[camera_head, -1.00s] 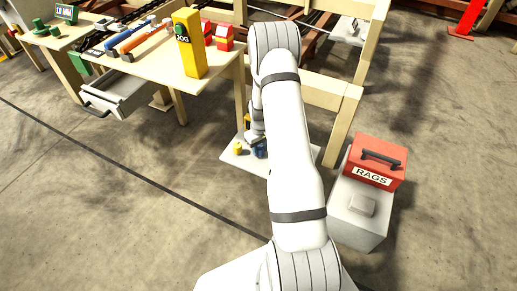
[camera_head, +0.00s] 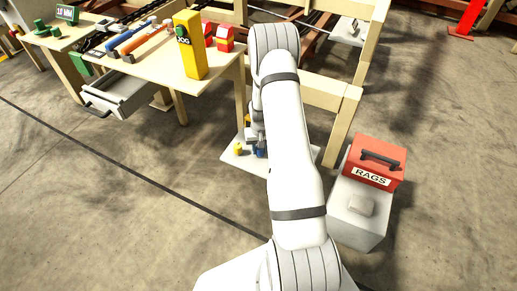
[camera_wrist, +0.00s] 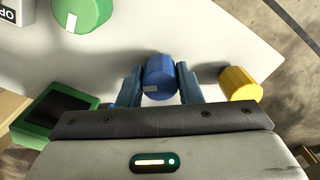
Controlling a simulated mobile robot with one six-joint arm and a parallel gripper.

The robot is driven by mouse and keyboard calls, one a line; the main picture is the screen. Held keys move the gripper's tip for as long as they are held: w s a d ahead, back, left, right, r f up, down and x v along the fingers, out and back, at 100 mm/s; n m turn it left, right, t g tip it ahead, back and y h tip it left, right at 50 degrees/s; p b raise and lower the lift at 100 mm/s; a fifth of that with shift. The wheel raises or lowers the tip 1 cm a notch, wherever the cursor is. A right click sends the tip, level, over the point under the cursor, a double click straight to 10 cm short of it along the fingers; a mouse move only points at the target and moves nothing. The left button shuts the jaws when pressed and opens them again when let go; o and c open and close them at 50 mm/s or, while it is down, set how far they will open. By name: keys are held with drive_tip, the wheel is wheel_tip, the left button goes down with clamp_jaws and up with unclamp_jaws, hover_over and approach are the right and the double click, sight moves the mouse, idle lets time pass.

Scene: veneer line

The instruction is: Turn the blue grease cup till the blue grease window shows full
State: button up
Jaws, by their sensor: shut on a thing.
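The blue grease cup (camera_wrist: 158,72) stands on a pale plate (camera_wrist: 215,30) in the wrist view, with a pale mark on its near side. My gripper (camera_wrist: 159,84) is shut on it, one finger on each side. In the head view only a bit of the blue cup (camera_head: 261,153) shows beside my arm. A green cup (camera_wrist: 82,14) with a white mark is at the upper left, and a yellow cup (camera_wrist: 241,84) is to the right. I cannot make out the blue grease window or its level.
A green box with a dark screen (camera_wrist: 52,114) is left of my gripper. In the head view, a wooden bench (camera_head: 150,62) with tools and an open drawer (camera_head: 118,98) stands at left. A red RAGS box (camera_head: 374,160) sits on a grey bin at right. Front-left floor is clear.

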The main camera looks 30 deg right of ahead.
drive_tip(key=shift+s+m, duration=0.1)
drive_tip(key=shift+m, duration=0.2)
drive_tip(key=o, duration=1)
drive_tip(key=shift+r, duration=0.1)
wheel_tip(320, 180, up, 8)
drive_tip(key=p, duration=0.2)
drive_tip(key=shift+f+p, duration=0.2)
drive_tip(key=shift+p, duration=0.15)
